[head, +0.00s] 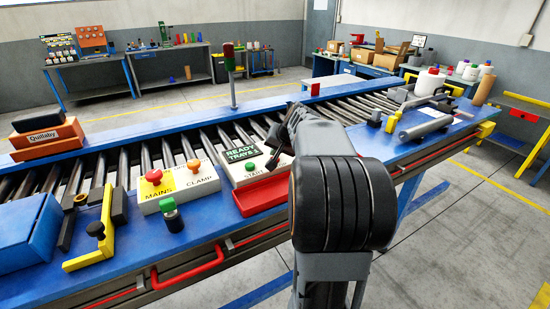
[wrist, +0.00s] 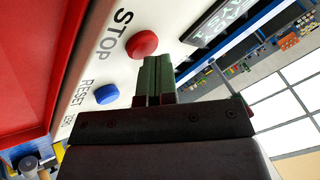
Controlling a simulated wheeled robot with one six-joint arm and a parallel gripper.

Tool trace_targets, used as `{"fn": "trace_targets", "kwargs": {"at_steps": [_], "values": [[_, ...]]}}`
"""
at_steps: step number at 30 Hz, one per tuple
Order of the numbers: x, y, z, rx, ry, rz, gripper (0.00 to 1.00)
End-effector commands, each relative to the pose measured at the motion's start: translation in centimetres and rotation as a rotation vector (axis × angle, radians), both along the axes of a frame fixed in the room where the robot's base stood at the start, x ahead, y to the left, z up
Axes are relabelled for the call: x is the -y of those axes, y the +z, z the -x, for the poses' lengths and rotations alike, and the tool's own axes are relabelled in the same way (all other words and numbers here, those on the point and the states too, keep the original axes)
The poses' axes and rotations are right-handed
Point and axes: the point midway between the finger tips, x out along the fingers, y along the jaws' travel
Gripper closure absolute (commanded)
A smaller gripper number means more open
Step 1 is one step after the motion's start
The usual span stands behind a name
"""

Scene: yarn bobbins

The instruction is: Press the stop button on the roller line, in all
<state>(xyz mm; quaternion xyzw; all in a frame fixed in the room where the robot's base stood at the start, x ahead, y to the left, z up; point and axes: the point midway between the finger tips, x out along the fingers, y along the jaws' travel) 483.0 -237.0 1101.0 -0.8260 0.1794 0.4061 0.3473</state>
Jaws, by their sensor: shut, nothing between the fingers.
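The red stop button (wrist: 142,44) is on a white panel (wrist: 85,85) labelled STOP in the wrist view. A blue button (wrist: 107,94) labelled RESET sits beside it. My gripper (wrist: 159,62) is shut and empty, its dark green fingertips just right of the red button in the picture. I cannot tell whether they touch the panel; no contact with the button shows. In the head view, my arm hides the stop button. The control box (head: 262,194) there shows a green START button (head: 250,166) and a READY display (head: 241,146), with my gripper (head: 279,146) over its right part.
Left of it stands a box (head: 181,188) with MAINS and CLAMP buttons. A signal post (head: 231,75) stands behind the rollers (head: 150,150). A grey cylinder (head: 426,127) lies at right.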

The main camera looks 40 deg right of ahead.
Motion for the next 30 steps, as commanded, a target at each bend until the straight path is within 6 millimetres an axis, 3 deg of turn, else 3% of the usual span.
{"fn": "trace_targets", "kwargs": {"at_steps": [30], "values": [[0.0,1.8,0.0,-0.001,0.000,-0.001,1.00]]}}
